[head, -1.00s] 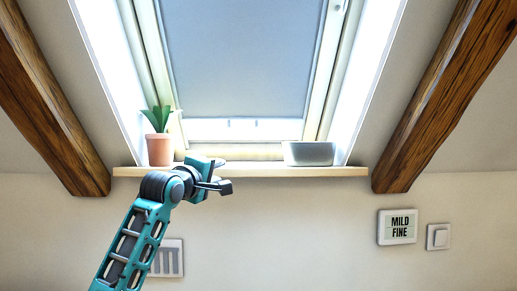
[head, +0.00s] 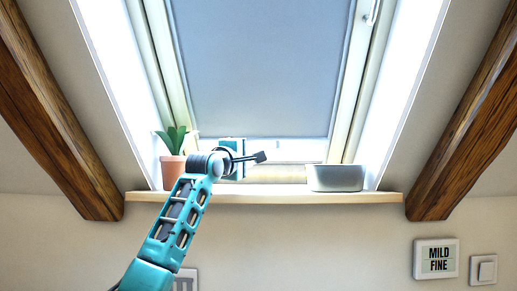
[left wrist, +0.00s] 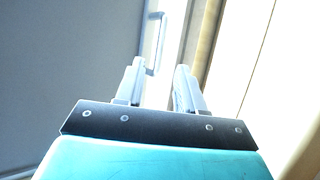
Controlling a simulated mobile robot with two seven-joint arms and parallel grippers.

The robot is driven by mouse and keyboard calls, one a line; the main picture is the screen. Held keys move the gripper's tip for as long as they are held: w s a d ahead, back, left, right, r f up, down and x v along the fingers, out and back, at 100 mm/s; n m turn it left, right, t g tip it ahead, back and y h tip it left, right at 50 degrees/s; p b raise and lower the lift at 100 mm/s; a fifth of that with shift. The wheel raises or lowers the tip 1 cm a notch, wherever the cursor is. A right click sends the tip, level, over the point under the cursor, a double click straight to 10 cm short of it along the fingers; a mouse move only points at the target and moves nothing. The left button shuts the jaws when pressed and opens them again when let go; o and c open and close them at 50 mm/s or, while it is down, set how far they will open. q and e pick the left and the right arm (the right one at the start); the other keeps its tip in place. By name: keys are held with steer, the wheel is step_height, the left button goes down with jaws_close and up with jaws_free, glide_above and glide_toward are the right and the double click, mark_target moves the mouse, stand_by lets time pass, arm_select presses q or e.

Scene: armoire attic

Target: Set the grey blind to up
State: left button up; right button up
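The grey blind (head: 265,65) is drawn down over most of the roof window. Its bottom edge lies a little above the sill, with a bright strip of window below it. My left gripper (head: 262,157) is in front of that strip, just below the blind's bottom edge, pointing right. In the left wrist view my left gripper (left wrist: 160,82) has its two fingers apart with nothing between them. The blind (left wrist: 65,55) fills the left of that view. Whether a finger touches it I cannot tell. My right gripper is not in view.
A potted plant (head: 173,165) stands on the wooden sill (head: 290,198), close left of my left wrist. A grey bowl (head: 336,178) stands on the sill to the right. Wooden beams (head: 475,130) flank the window. A handle (left wrist: 155,42) shows ahead of the fingers.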

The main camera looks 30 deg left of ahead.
arm_select(q)
steer(key=w+r+p, duration=0.1)
steer(key=w+p, duration=0.2)
steer(key=w, duration=0.3)
steer(key=shift+w+a, duration=0.15)
steer(key=shift+w, duration=0.05)
steer(key=shift+c, duration=0.2)
jaws_close()
stand_by(1.3)
